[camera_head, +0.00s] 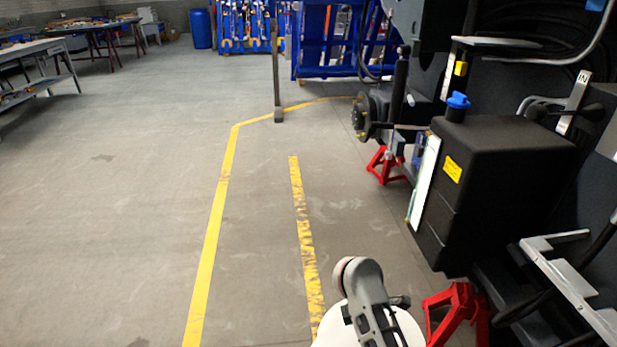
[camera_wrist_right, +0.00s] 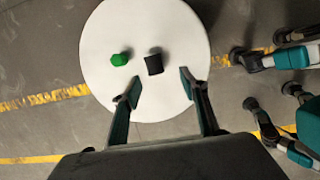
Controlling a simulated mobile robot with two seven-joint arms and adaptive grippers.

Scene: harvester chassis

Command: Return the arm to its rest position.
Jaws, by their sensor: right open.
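My right gripper (camera_wrist_right: 158,84) is open in the right wrist view, with its two teal-and-dark fingers spread apart and nothing between them. It is over the near part of a white round table top (camera_wrist_right: 105,55). A small green piece (camera_wrist_right: 120,59) and a small black piece (camera_wrist_right: 154,65) lie on the table, beyond the fingertips and apart from them. In the head view the white table top (camera_head: 408,330) shows at the bottom, partly covered by a grey arm link of mine. I see no left gripper.
The harvester chassis stands on the right, with a black tank (camera_head: 490,190) topped by a blue cap (camera_head: 458,100). Red stands (camera_head: 459,308) are under it. A thin post (camera_head: 277,75) stands ahead. Workbenches (camera_head: 40,50) are far left. The floor left of the yellow lines is clear.

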